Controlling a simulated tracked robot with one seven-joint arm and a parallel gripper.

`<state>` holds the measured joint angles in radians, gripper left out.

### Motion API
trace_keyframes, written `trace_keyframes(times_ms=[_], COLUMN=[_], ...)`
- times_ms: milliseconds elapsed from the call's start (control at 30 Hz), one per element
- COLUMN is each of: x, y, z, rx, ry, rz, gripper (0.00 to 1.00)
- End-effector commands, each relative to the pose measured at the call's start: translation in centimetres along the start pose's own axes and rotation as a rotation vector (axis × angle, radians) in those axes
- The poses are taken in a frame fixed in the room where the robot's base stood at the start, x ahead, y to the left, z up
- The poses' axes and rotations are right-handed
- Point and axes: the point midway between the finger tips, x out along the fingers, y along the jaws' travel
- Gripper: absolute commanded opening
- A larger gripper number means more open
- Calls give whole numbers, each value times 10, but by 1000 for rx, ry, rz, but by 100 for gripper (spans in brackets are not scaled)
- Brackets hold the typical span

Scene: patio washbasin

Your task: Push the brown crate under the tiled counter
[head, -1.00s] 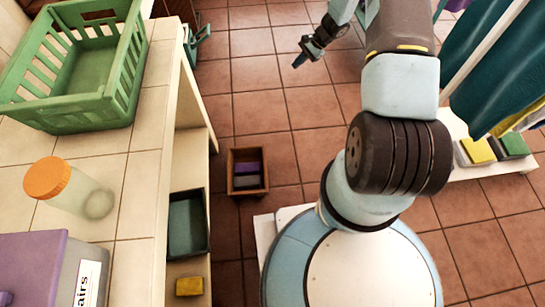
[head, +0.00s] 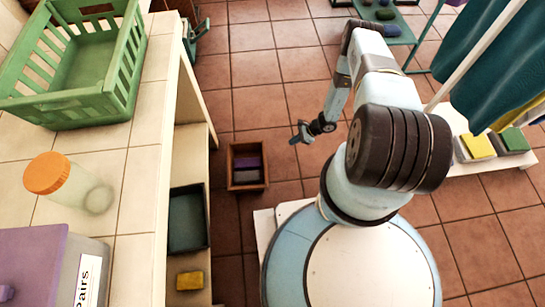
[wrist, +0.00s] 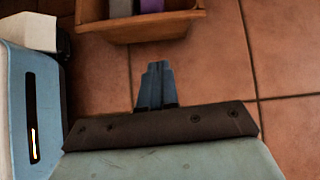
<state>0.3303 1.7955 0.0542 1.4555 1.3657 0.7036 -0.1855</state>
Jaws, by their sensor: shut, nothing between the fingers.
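The brown crate (head: 232,182) stands on the tiled floor, just right of the tiled counter's (head: 141,185) open lower side. It holds a purple and a grey item. My gripper (head: 294,138) is shut and empty, right of the crate and a little beyond it in the head view, apart from it. In the wrist view my shut gripper (wrist: 157,75) points toward the crate (wrist: 160,27), whose near wall shows at the top edge with a gap of floor between. The space under the counter is partly hidden by the counter top.
Under the counter, a shelf holds a dark tray (head: 188,222) and a yellow block (head: 190,280). A green basket (head: 118,100), an orange-lidded jar (head: 75,188) and a purple-lidded box (head: 30,255) are on the counter. A low white bench (head: 455,172) stands at right.

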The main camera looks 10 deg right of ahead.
Motion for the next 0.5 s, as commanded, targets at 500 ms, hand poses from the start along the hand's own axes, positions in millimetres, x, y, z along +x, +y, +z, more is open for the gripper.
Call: trace_keyframes(times_ms=[500], x=[56], y=[27], z=[-15], rx=[51], ry=[-3], rz=[-1], gripper=[0])
